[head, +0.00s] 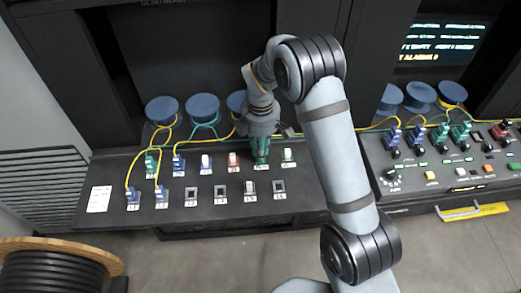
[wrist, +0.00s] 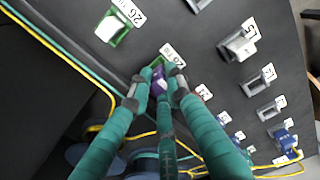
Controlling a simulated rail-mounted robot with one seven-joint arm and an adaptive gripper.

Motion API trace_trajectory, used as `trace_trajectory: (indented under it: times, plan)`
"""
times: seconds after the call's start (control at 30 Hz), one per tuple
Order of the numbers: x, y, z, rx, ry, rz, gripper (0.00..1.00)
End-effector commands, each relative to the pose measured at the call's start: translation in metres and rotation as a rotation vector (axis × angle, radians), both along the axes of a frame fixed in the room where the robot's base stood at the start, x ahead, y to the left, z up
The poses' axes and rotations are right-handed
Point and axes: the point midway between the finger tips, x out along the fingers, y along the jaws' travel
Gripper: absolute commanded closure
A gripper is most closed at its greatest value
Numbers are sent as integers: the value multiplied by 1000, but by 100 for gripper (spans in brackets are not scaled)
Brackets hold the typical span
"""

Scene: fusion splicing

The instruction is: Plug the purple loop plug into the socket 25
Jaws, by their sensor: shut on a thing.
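My gripper (wrist: 160,82) has teal fingers shut on the purple loop plug (wrist: 158,80) in the wrist view. The plug is right at a green-edged socket (wrist: 157,63) with a partly covered label that seems to read 25. The fingers and plug hide most of that socket, and I cannot tell how deep the plug sits. In the head view my gripper (head: 261,150) points down at the back row of the panel, between the red socket and the rightmost green socket. The purple plug is hidden there by the fingers.
Socket 26 (wrist: 112,28), green with a white middle, is beside the gripper. A red socket (head: 233,160) is on its other side. Yellow and teal cables run behind from blue spools (head: 162,109). A control console (head: 440,165) stands right.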

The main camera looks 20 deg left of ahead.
Motion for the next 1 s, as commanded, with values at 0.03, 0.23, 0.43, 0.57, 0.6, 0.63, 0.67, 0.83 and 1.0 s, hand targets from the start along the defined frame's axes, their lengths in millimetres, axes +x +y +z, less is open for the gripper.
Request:
trace_trajectory:
  times: [0.03,0.23,0.43,0.57,0.6,0.63,0.67,0.83,1.0]
  plan:
    - [0,0,-2,0,0,0,100]
    - [0,0,-6,0,0,0,100]
    - [0,0,-5,0,0,0,78]
    - [0,0,-5,0,0,0,70]
    - [0,0,-5,0,0,0,68]
    - [0,0,-5,0,0,0,66]
    - [0,0,-5,0,0,0,64]
    - [0,0,-5,0,0,0,61]
    - [0,0,-4,0,0,0,61]
